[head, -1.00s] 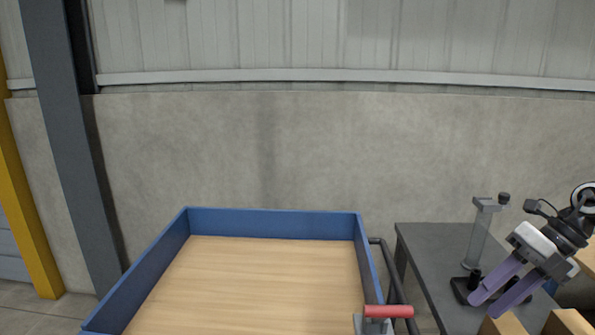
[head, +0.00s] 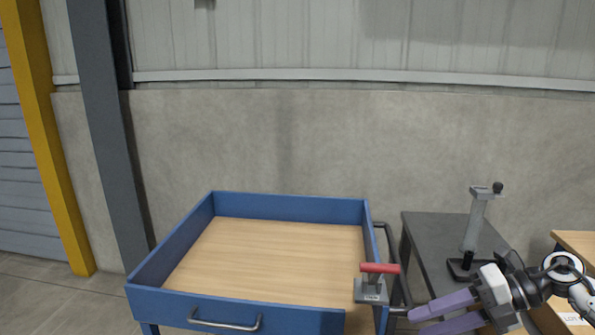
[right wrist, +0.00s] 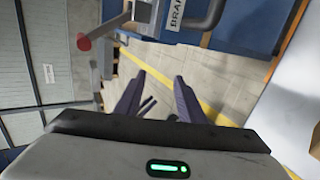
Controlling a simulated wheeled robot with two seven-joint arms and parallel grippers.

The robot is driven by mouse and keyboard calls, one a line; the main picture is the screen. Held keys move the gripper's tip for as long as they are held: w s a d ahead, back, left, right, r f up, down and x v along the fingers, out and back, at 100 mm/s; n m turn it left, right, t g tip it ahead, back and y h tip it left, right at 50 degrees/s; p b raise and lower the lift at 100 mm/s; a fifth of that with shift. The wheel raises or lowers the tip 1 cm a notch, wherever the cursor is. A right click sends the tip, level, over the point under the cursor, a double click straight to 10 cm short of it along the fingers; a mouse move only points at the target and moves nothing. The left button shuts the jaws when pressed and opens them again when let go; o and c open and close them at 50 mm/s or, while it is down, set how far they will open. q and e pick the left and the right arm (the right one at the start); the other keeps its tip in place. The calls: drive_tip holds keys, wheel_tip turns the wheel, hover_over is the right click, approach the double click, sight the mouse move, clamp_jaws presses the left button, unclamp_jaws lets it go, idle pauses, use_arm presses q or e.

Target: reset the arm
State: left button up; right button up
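My right gripper (head: 422,321) is at the lower right of the head view, pointing left, near the front of the dark grey table. Its two purple fingers are apart with nothing between them. In the right wrist view the same open fingers (right wrist: 160,82) point away over the floor. My left gripper is in neither view.
A blue cart (head: 235,308) with an empty wooden bed stands in the middle. A red-handled lever (head: 380,268) is at its right front corner, left of my right gripper. A grey stand (head: 474,225) is on the dark table (head: 425,225). A wooden surface (head: 575,240) is at far right.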

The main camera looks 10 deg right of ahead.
drive_tip(key=a+f+m+t+y+p, duration=0.2)
drive_tip(key=a+m+t+y, duration=0.1)
drive_tip(key=a+m+t, duration=0.9)
drive_tip(key=s+a+f+m+g+h+p, duration=0.1)
drive_tip(key=s+a+f+m+g+h, duration=0.1)
drive_tip(key=s+f+m+g+h, duration=0.4)
drive_tip(key=s+f+m+h, duration=0.5)
drive_tip(key=s+f+m, duration=0.8)
drive_tip(key=s+f, duration=0.2)
drive_tip(key=shift+h, duration=0.3)
drive_tip(key=shift+s+a+g, duration=0.15)
drive_tip(key=shift+s+g, duration=0.1)
drive_tip(key=shift+g, duration=0.05)
drive_tip(key=shift+c, duration=0.2)
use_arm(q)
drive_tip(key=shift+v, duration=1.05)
use_arm(e)
drive_tip(key=shift+f, duration=0.1)
drive_tip(key=shift+c, duration=0.4)
